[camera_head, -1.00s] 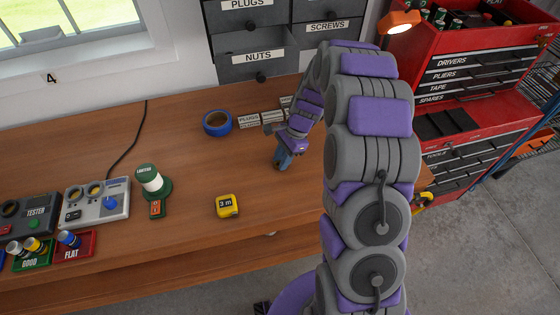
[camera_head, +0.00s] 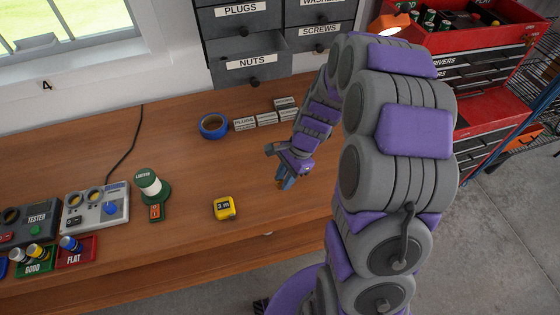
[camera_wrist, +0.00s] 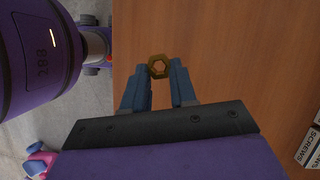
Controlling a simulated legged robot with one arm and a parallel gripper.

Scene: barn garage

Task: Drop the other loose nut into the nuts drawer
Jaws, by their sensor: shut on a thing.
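A brass hex nut (camera_wrist: 158,66) sits between my fingertips in the wrist view, with its round hole showing. My gripper (camera_wrist: 158,78) is shut on it, with a blue finger on each side. In the head view my gripper (camera_head: 284,180) points down over the right part of the workbench; the nut is too small to make out clearly there. I cannot tell whether the nut still touches the wood. The nuts drawer (camera_head: 249,64), labelled NUTS, is pulled out from the grey cabinet at the back, beyond my gripper. Its inside is hardly visible.
A blue tape roll (camera_head: 213,126) and several small labelled boxes (camera_head: 266,118) lie between my gripper and the cabinet. A yellow tape measure (camera_head: 224,208) lies left of my gripper. A red tool chest (camera_head: 490,110) stands at the right. The bench's middle is mostly clear.

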